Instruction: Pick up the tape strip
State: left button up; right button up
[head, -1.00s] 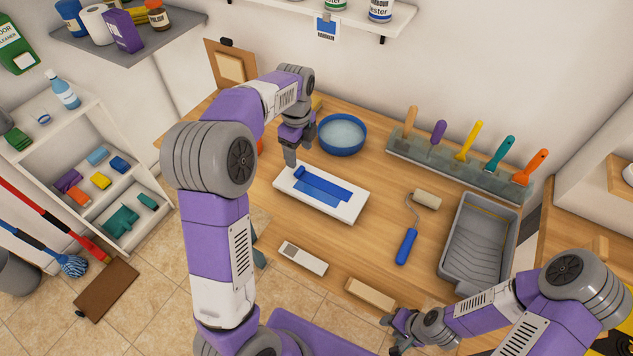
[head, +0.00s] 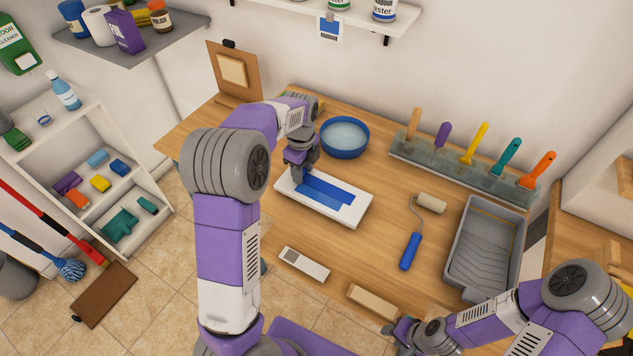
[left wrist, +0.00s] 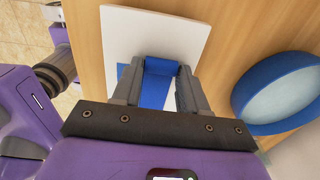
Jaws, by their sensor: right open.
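The blue tape strip (head: 335,191) lies on a white board (head: 355,212) on the wooden table, beside a lighter blue band on the board. My left gripper (head: 300,172) is low at the strip's left end. In the left wrist view, my left gripper's fingers (left wrist: 160,90) stand apart on either side of the strip (left wrist: 155,88), near its raised or rolled end. Whether they press on it cannot be told. The arm hides part of the strip's end in the head view. My right gripper (head: 400,335) is open and empty near the table's front edge.
A blue bowl (head: 345,152) stands close behind the board. A paint roller (head: 412,250), a grey tray (head: 484,250) and a rack of scrapers (head: 460,172) are to the right. A white-grey block (head: 304,265) and a beige block (head: 373,302) lie in front.

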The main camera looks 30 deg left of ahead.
pick_arm(q)
jog(key=c, duration=0.6)
jog(key=shift+r, duration=0.1)
